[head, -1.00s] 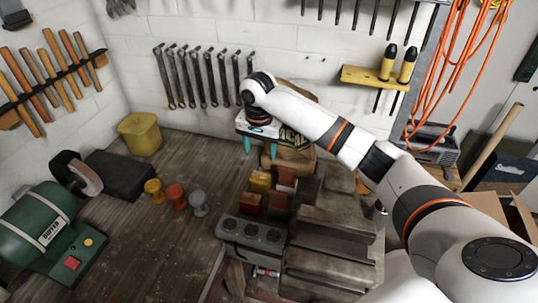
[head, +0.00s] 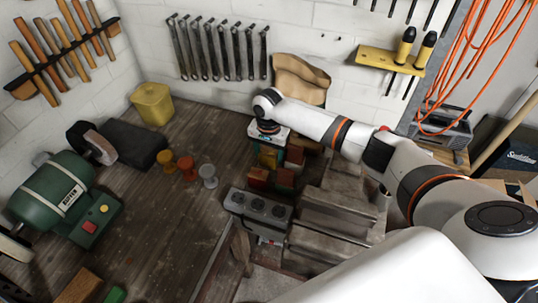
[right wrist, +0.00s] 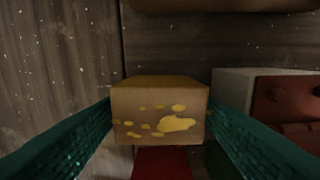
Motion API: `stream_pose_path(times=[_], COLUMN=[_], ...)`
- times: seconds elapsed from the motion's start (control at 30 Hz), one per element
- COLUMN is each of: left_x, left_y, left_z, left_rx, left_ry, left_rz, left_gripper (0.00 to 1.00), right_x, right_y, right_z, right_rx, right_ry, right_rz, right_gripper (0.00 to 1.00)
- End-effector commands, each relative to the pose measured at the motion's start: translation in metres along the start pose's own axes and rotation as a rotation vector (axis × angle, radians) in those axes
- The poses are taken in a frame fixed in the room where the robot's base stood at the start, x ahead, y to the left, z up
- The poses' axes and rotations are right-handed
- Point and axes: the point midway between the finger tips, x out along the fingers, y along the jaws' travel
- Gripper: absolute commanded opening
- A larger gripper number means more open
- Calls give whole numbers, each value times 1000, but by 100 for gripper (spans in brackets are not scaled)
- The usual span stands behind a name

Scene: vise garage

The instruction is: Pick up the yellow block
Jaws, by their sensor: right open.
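The yellow block (head: 268,157) stands among reddish blocks on the bench, beside the vise. It is partly hidden under my right gripper in the head view. In the right wrist view the yellow block (right wrist: 160,113) has a worn face with yellow patches and sits between the two teal fingers. My right gripper (right wrist: 160,108) is open, with one finger on each side of the block. Whether the fingers touch it is not clear. In the head view my right gripper (head: 268,145) points down over the block. My left gripper is not in view.
Red blocks (head: 285,179) stand close in front and to the right. The grey metal vise (head: 330,212) is right of them, below my arm. Bare bench lies between.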

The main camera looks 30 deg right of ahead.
Motion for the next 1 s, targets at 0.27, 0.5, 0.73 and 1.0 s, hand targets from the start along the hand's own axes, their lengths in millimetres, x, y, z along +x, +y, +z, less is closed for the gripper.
stream_pose_path(times=[0.27, 0.5, 0.73, 1.0], left_x=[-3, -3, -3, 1], left_y=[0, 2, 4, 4], left_z=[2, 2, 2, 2], left_rx=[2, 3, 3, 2], left_ry=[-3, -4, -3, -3], left_rz=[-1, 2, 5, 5], left_gripper=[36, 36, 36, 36], right_x=[18, 18, 17, -1], right_y=[0, 0, 0, 1], right_z=[-1, -1, 0, 0], right_rx=[0, -1, -1, -2], right_ry=[0, 0, 0, -2], right_rz=[1, 1, 1, 5], right_gripper=[62, 44, 27, 27])
